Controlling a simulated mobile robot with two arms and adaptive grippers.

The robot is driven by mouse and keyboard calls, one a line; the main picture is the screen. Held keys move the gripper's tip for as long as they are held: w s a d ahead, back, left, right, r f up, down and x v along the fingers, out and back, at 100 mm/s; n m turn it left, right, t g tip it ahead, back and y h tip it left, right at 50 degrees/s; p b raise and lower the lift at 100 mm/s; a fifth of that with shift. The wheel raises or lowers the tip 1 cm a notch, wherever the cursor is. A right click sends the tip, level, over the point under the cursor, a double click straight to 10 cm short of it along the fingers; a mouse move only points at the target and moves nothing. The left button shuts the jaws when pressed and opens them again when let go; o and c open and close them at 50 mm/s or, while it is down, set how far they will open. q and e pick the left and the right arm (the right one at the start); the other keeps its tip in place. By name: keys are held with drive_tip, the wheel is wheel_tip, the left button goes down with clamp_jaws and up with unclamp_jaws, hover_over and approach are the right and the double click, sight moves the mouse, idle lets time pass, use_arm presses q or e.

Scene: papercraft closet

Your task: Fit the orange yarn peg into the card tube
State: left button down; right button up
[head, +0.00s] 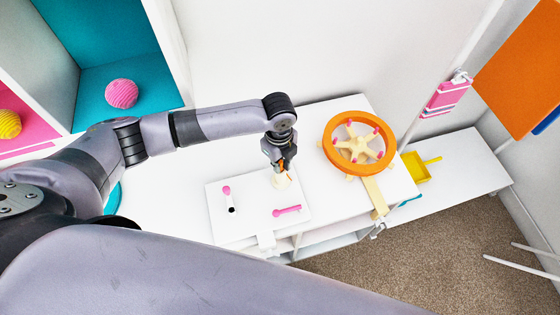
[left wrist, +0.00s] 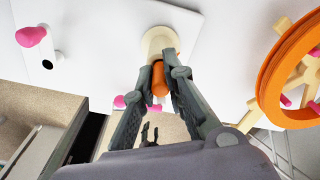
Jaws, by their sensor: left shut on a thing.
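My left gripper (head: 281,165) points down over the white board on the table. It is shut on the orange yarn peg (left wrist: 159,80), whose rounded end shows between the fingers in the left wrist view. The cream card tube (head: 283,182) stands on the board right under the gripper, and its pale rim (left wrist: 158,38) shows just beyond the fingertips in the left wrist view. The peg's far end is hidden by fingers and tube, so I cannot tell whether it is inside the tube. A small dark two-pronged shape (left wrist: 150,135) low in that view may be my right gripper.
The white board (head: 222,210) has a pink-knobbed peg (head: 227,191), a dark hole (head: 231,210) and a lying pink peg (head: 287,210). An orange wheel (head: 331,128) with pink knobs stands close right of the gripper. Shelves with yarn balls (head: 121,93) are at upper left.

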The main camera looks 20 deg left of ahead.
use_arm(q)
drive_tip(key=shift+f, duration=0.4)
drive_tip(key=c, duration=1.6)
unclamp_jaws()
drive_tip(key=shift+s, duration=0.1)
drive_tip(key=shift+o, duration=0.2)
wheel_tip(320, 180, up, 12)
drive_tip(key=shift+a, duration=0.1)
